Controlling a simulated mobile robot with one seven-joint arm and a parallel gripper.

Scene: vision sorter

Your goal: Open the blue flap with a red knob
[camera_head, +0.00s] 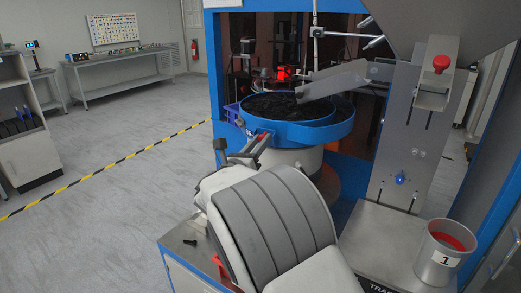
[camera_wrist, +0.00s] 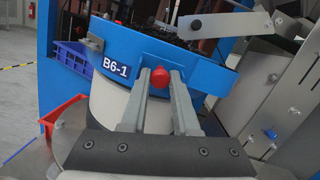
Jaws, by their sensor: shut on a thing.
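The blue flap (camera_wrist: 213,77) looks like part of the blue curved wall around the round feeder bowl, by the white "B6-1" label (camera_wrist: 116,68). Its red knob (camera_wrist: 160,87) sits between my two grey fingers in the wrist view. My gripper (camera_wrist: 160,76) is shut on the red knob. In the camera_head view my gripper (camera_head: 259,146) reaches the front left of the blue bowl rim (camera_head: 300,134), and my arm hides the knob and part of the bowl's base. I cannot tell whether the flap has swung from the wall.
The bowl holds dark parts (camera_head: 282,104), with a metal chute (camera_head: 333,80) above it. Another red knob (camera_head: 441,63) is on the steel panel at the right. A bucket marked 1 (camera_head: 444,254) stands front right. A blue crate (camera_wrist: 72,57) is left of the bowl. Floor at left is clear.

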